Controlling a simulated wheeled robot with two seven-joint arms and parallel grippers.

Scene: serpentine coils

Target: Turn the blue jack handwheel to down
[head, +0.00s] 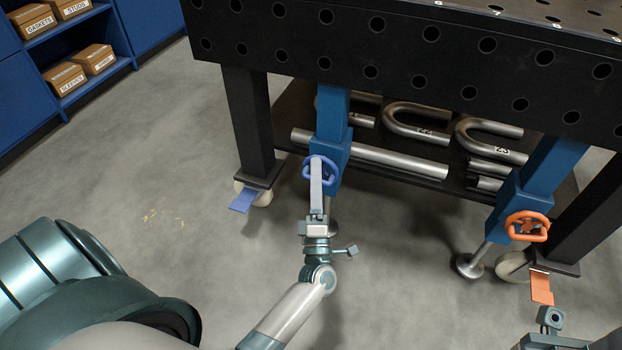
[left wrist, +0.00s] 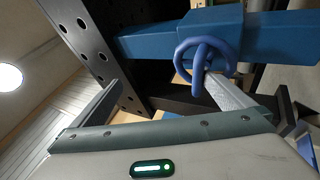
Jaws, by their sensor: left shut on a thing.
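The blue handwheel (head: 333,171) sits on the front of the blue jack (head: 332,118) under the black table. It also shows in the left wrist view (left wrist: 181,55), in front of the blue jack body (left wrist: 270,38). My left gripper (head: 317,162) reaches up to the handwheel from below and is shut on it. A finger covers part of the wheel in the head view. In the left wrist view, one finger lies against the lower right of the wheel. Part of my right arm's end (head: 551,320) shows at the bottom right; its fingers cannot be made out.
An orange handwheel (head: 528,227) sits on a second blue jack at the right. Casters with blue (head: 243,201) and orange (head: 541,288) pedals stand by the table legs. Bent pipes (head: 420,122) lie on the lower shelf. The floor at the left is clear.

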